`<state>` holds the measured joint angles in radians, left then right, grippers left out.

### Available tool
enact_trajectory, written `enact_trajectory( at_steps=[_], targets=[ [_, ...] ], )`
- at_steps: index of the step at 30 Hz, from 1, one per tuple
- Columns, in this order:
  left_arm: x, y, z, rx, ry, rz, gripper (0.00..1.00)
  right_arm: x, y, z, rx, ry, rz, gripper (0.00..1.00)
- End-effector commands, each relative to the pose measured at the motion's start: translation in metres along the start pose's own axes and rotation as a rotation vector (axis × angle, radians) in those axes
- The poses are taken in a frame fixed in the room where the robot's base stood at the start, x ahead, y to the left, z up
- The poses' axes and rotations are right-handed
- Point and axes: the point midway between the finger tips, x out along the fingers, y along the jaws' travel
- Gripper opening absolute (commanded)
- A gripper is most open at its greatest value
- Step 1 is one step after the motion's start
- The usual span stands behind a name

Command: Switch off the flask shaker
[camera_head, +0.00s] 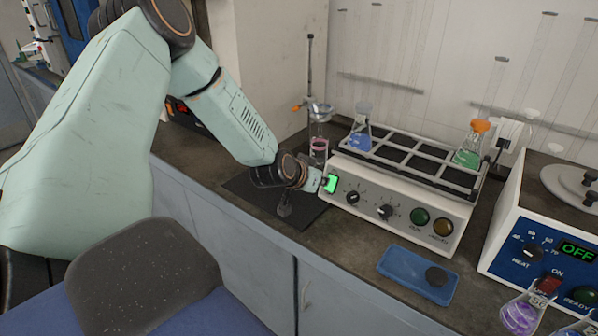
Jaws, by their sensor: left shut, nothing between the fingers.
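The flask shaker (345,211) is a pale box with two dark knobs, a green button (419,216) and an amber button (443,228) on its front. A lit green switch (331,183) sits at the front's left end. A metal rack (408,160) on top holds a flask of blue liquid (360,139) and a flask of green liquid with an orange cap (469,152). My left gripper (318,182) is shut and empty, right beside the green switch; I cannot tell whether it touches. My right gripper is not in view.
A blue tray (404,269) with a dark round piece lies in front of the shaker. A dark mat (262,196) lies under my left arm.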

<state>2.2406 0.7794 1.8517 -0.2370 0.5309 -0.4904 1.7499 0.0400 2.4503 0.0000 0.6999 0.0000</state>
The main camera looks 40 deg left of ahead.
Motion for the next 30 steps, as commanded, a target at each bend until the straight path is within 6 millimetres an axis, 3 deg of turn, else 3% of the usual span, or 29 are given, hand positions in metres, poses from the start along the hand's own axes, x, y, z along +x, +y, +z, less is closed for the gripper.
enact_trajectory(
  at_steps=[18,30],
  targets=[
    [-0.076,0.000,-0.011,-0.004,0.001,0.000,0.00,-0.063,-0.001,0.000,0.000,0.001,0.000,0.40],
    [-0.098,0.000,-0.009,0.000,0.000,0.000,0.00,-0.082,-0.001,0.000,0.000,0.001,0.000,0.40]
  ],
)
